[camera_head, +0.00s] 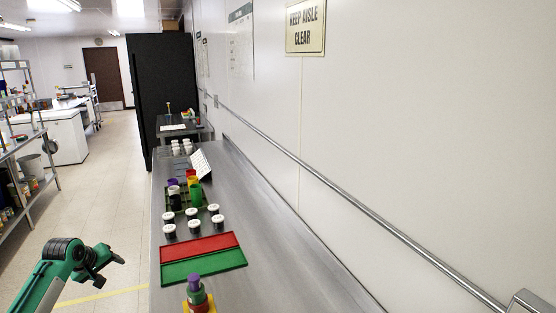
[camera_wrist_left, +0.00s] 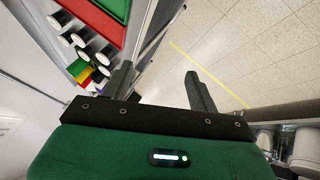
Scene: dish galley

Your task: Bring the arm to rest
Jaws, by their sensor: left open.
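My left gripper (camera_head: 112,270) hangs over the floor beside the left edge of the steel counter (camera_head: 275,262), on the aisle side, at the end of my green left arm. In the left wrist view my left gripper (camera_wrist_left: 158,72) has its two dark fingers spread apart, with nothing between them. Floor tiles and a yellow floor line show beyond them. My right gripper is not in view.
A red and green tray (camera_head: 203,272) lies on the counter. Several white-lidded jars (camera_head: 169,230) and coloured cups stand behind it. A stacked coloured piece (camera_head: 194,284) is nearest. Shelves (camera_head: 28,160) stand left; the aisle floor (camera_head: 110,190) is clear.

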